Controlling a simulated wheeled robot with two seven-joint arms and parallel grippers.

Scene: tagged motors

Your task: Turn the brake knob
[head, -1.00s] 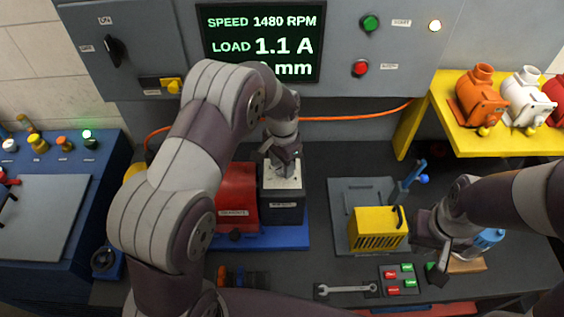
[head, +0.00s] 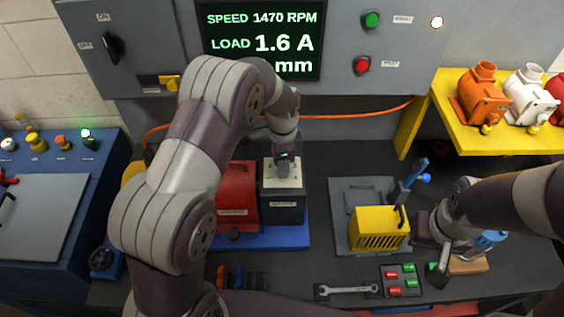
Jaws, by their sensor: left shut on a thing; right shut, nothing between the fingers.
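The brake unit is a dark box (head: 284,212) with a pale top plate (head: 270,183), mounted on a blue base (head: 285,238) beside a red motor (head: 236,190). My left gripper (head: 284,166) points down onto the middle of the pale top and is shut on the brake knob. The knob itself is hidden by the fingers. The display (head: 262,42) reads speed 1470 RPM and load 1.6 A; the start of its lowest line is hidden by my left arm. My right gripper (head: 442,262) is shut and empty, low over the bench at the right.
A yellow slotted box (head: 379,229) stands on a grey plate (head: 346,196). A wrench (head: 347,289) and a tray of red and green tags (head: 402,280) lie at the front. Motors (head: 481,97) stand on a yellow shelf (head: 510,140). An orange cable (head: 350,118) runs behind.

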